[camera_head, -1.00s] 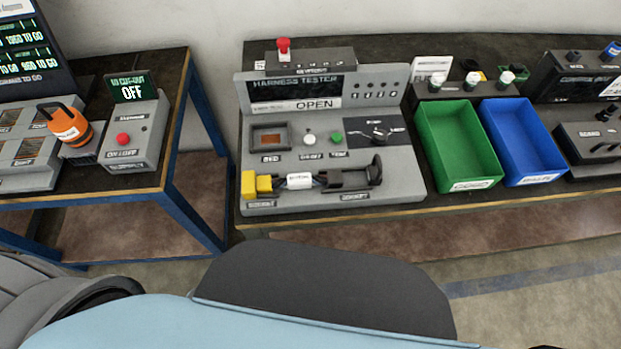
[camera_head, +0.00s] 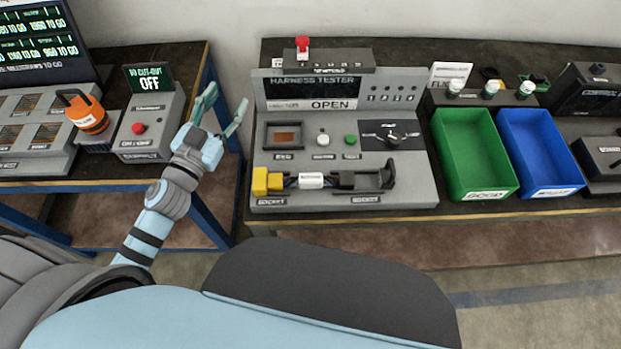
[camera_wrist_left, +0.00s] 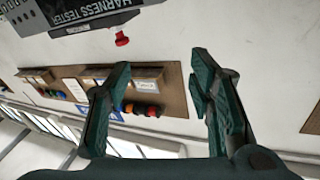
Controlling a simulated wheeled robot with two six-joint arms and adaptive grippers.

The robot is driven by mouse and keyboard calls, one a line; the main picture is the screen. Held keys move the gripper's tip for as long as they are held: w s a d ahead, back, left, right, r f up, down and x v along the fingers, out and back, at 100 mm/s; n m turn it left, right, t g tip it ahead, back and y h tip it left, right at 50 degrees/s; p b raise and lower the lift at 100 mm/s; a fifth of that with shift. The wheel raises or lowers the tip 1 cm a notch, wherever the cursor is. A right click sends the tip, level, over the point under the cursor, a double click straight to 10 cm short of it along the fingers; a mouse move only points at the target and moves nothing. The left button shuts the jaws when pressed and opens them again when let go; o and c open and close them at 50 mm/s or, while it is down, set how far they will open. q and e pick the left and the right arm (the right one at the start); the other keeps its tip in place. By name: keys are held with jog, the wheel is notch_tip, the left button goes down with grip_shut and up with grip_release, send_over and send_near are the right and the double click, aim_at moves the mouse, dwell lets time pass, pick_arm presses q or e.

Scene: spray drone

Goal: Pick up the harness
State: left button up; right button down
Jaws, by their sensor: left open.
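The harness (camera_head: 310,180) lies along the front of the grey harness tester (camera_head: 412,200) in the head view. It has a white labelled middle, a yellow block at its left end and a dark holder at its right end. My left gripper (camera_head: 226,100) is raised to the left of the tester, apart from the harness, with its two fingers spread and empty. In the left wrist view my left gripper (camera_wrist_left: 160,70) is also open, with nothing between its fingers. The harness does not show there. My right gripper is not in view.
A green bin (camera_head: 473,150) and a blue bin (camera_head: 541,150) stand right of the tester. On the left table are an orange object (camera_head: 88,115) and a cut-out box (camera_head: 150,148) reading OFF. A gap separates the two tables. The tester's display reads OPEN.

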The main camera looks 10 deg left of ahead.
pick_arm(q)
jog(key=d+m+g+h, duration=0.1)
jog(key=d+m+h, duration=0.3)
jog(key=m+h, duration=0.15)
jog(key=m+g+h, duration=0.5)
jog(key=m+g, duration=0.1)
jog(key=g, duration=0.8)
send_near(303, 178)
jog(key=d, duration=0.1)
jog(key=d+f, duration=0.1)
jog(key=w+d, duration=0.1)
jog(key=shift+d+f+g, duration=0.15)
jog(key=shift+f+g, duration=0.15)
jog(key=x, duration=0.6)
jog(key=shift+w+d, duration=0.1)
jog(key=shift+w, duration=0.1)
jog(key=shift+r+p, duration=0.1)
jog(key=shift+p, duration=0.2)
grip_shut()
